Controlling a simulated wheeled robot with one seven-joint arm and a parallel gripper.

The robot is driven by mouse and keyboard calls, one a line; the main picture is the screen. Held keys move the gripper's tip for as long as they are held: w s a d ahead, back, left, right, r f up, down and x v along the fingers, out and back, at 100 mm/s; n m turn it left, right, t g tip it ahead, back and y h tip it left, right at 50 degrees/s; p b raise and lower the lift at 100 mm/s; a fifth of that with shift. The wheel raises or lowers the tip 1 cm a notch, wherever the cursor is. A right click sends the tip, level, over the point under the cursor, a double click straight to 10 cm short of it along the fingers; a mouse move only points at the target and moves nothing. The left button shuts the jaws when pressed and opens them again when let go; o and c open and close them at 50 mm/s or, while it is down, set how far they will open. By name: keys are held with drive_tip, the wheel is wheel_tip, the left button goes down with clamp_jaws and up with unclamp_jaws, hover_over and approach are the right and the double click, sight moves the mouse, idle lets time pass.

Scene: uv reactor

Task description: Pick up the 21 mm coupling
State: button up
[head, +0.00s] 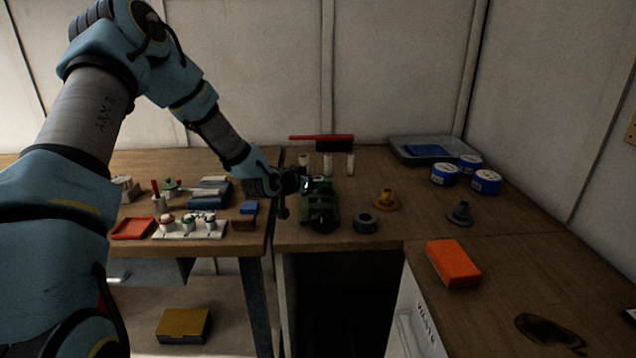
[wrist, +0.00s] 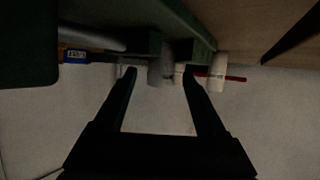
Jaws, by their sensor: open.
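My gripper (head: 303,183) is open and hovers at the green vise (head: 320,208) on the middle bench. In the wrist view its two fingers (wrist: 159,75) reach toward a short grey cylinder (wrist: 160,72) beside the vise's green body (wrist: 185,25). The cylinder shows between the fingertips, with no visible grip on it. It may be the 21 mm coupling, but no size marking is readable. In the head view my arm and the vise hide this spot. A dark grey ring (head: 365,223) lies right of the vise.
White upright cylinders (head: 350,164) and a red-and-black bar (head: 322,139) stand behind the vise. A yellow flanged part (head: 385,201) and a grey flanged part (head: 461,213) stand to the right.

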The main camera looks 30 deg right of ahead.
drive_tip(key=shift+x, duration=0.8)
clamp_jaws()
